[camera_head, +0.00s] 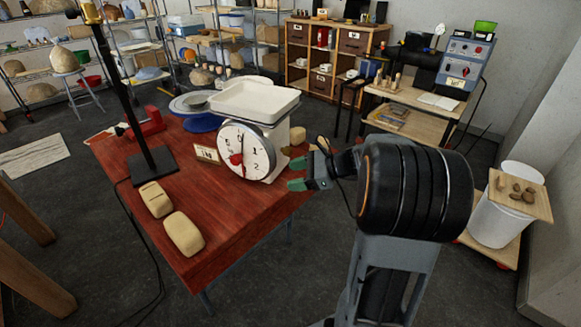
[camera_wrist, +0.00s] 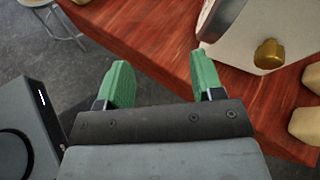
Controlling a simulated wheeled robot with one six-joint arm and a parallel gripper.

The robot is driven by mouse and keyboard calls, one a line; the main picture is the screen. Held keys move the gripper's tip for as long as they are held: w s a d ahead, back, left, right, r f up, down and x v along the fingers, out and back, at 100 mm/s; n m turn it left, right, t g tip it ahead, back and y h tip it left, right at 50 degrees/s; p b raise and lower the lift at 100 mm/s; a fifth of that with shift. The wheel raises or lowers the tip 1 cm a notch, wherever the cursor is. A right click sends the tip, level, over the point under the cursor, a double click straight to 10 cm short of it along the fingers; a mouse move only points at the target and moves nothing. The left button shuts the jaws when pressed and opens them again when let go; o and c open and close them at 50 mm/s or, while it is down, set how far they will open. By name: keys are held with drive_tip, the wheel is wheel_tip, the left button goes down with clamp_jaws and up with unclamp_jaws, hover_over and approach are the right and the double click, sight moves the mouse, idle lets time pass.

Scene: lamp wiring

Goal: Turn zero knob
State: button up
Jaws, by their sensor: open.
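A white kitchen scale (camera_head: 275,136) with a round dial and a tray on top stands on the red wooden table. The dial's red pointer (camera_head: 236,158) sits below and left of its centre. In the wrist view a round brass knob (camera_wrist: 268,54), which I take for the zero knob, is on the cream side of the scale (camera_wrist: 285,20), right of my fingers. The knob is not discernible in the head view. My gripper (camera_head: 296,174) has green fingertips, open and empty, just right of the scale. In the wrist view my gripper (camera_wrist: 161,60) is apart from the knob.
Two tan clay-like blocks (camera_head: 184,234) lie near the front of the red table (camera_head: 232,235). A black stand (camera_head: 152,165), a small card (camera_head: 206,154) and blue plates (camera_head: 203,122) are left of and behind the scale. Further tan lumps (camera_wrist: 305,125) lie near the knob.

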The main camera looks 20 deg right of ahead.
sight(291, 152)
drive_tip(key=w+d+f+m+t+b, duration=0.1)
drive_tip(key=w+d+f+m+t, duration=0.1)
drive_tip(key=d+m+t, duration=0.3)
drive_tip(key=w+d+f+m+t+b, duration=0.1)
drive_tip(key=w+d+m+t+b, duration=0.15)
drive_tip(key=d, duration=0.45)
drive_tip(key=shift+m+g, duration=0.25)
drive_tip(key=shift+m, duration=0.1)
drive_tip(key=x, duration=1.2)
drive_tip(key=shift+w+a, duration=0.25)
drive_tip(key=shift+w, duration=0.05)
drive_tip(key=c, duration=0.9)
